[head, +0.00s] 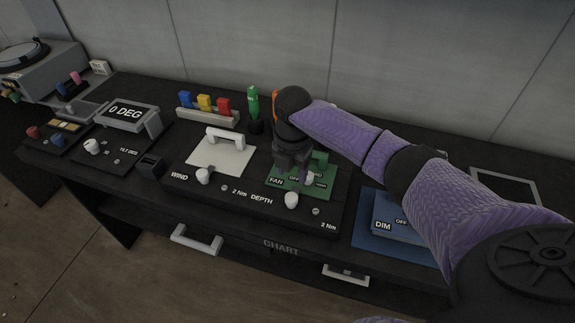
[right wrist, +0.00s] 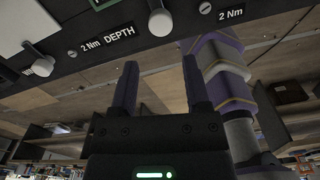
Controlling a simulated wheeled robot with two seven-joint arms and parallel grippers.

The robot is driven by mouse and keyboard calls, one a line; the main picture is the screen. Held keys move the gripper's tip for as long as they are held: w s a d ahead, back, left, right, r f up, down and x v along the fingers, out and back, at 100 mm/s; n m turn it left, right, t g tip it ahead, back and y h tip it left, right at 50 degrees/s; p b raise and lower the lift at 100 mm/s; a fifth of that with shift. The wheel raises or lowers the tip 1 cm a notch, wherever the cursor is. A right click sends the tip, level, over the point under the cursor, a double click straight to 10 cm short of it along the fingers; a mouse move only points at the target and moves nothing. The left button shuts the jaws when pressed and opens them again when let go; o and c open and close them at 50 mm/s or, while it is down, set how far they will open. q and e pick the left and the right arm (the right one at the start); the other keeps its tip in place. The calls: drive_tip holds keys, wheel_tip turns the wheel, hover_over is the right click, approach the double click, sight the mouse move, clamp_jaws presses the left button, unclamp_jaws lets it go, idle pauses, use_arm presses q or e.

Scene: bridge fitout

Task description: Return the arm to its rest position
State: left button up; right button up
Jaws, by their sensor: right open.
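My right arm (head: 410,170) comes in from the right in purple sleeving and reaches over the console. Its gripper (head: 293,163) is above the green FAN panel (head: 286,184) and covers part of it. In the right wrist view the two dark fingers (right wrist: 160,85) stand apart with nothing between them. The console's DEPTH label and a white knob (right wrist: 160,21) show beyond the fingertips. I cannot tell whether the gripper touches the panel. My left gripper is not in view.
A white panel with a handle (head: 222,152) lies left of the gripper. A green screwdriver-like item (head: 253,103) stands behind it, near coloured blocks (head: 204,103). The blue DIM panel (head: 385,225) lies beneath my forearm. Drawer handles (head: 196,239) project from the front. A wall bounds the back.

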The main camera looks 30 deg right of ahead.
drive_tip(key=s+a+f+m+t+y, duration=0.1)
drive_tip(key=s+a+f+m, duration=0.25)
drive_tip(key=s+a, duration=0.2)
drive_tip(key=s+a+f+m+y, duration=0.1)
drive_tip(key=s+a+f+m, duration=0.3)
drive_tip(key=a, duration=0.3)
drive_tip(key=s+d+r+m+t+h, duration=0.1)
drive_tip(key=s+m, duration=0.6)
drive_tip(key=s+d+r+m+t+h, duration=0.1)
drive_tip(key=s+d+r+m, duration=0.1)
drive_tip(key=s+m, duration=0.5)
wheel_tip(320, 180, down, 19)
drive_tip(key=s+g+b, duration=0.1)
drive_tip(key=b, duration=0.1)
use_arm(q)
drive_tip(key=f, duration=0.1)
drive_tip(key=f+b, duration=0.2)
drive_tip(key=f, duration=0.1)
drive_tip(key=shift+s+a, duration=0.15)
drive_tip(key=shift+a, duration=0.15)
use_arm(e)
drive_tip(key=s+d+f+g, duration=0.1)
drive_tip(key=s+d+f, duration=0.2)
drive_tip(key=s+f, duration=1)
drive_tip(key=shift+s, duration=0.45)
